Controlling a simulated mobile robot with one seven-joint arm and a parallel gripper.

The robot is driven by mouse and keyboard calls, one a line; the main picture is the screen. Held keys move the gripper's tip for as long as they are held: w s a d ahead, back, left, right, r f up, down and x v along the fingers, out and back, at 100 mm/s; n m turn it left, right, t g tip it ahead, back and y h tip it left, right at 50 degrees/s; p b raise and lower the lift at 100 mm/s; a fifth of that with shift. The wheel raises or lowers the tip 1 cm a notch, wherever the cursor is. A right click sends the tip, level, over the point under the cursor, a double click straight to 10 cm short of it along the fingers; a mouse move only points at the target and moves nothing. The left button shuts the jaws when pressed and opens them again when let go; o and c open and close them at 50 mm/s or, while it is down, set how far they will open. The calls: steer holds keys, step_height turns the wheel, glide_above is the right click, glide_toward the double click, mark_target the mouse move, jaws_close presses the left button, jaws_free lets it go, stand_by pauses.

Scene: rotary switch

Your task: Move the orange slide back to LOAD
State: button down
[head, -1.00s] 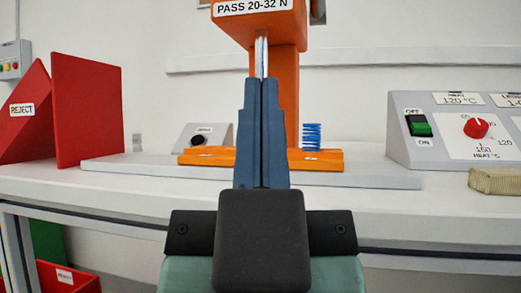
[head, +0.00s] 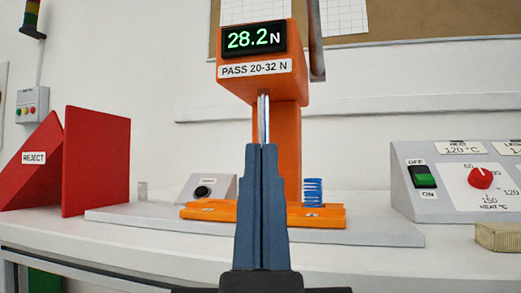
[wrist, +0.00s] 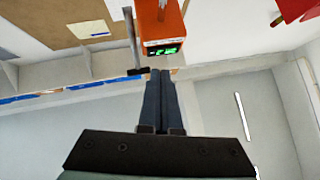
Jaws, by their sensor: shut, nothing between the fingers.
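The orange slide (head: 330,216) lies low across the grey base plate of the orange press (head: 291,140). A blue spring (head: 313,191) stands upright on its right part. The slide's middle is hidden behind my gripper, and the labels on it are too small to read. The press display (head: 254,38) reads 28.2 N above a label "PASS 20-32 N". My gripper (head: 262,147) is shut and empty, pointing up in front of the press column. In the wrist view my gripper (wrist: 160,72) points toward the press head (wrist: 160,25). I see no contact with the slide.
A red REJECT chute (head: 96,160) stands at the left. A small grey box with a black button (head: 203,192) sits behind the slide. A heater control box (head: 465,180) with a green switch and red knob is at the right, beside a tan block (head: 498,237).

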steer(key=c, duration=1.5)
jaws_free()
steer(key=shift+c, duration=0.2)
steer(key=shift+o, duration=1.3)
steer(key=shift+w+r, duration=0.1)
steer(key=shift+r, duration=0.05)
steer(key=shift+o, duration=1.1)
steer(key=shift+w+r+p, duration=0.25)
steer(key=shift+p, duration=0.65)
steer(key=shift+o, duration=0.4)
steer(key=w+r+g+p, duration=0.2)
steer(key=w+p, duration=0.3)
steer(key=p, duration=0.8)
steer(key=shift+w+a+r+g, duration=0.2)
steer(key=shift+r+g, duration=0.1)
steer(key=shift+g, duration=0.4)
steer(key=s+f+g+p, duration=0.2)
steer(key=s+g+p, duration=0.6)
steer(key=p, duration=3.2)
steer(key=w+f, duration=0.1)
steer(key=w, duration=0.4)
steer(key=w+f+g, duration=0.1)
steer(key=w+f, duration=0.1)
steer(key=w, duration=0.2)
steer(key=w+f+g, duration=0.1)
steer(key=w, duration=0.4)
steer(key=shift+w+a+f+b, duration=0.3)
steer(key=shift+w+a+b, duration=0.05)
steer(key=shift+a+b, duration=0.05)
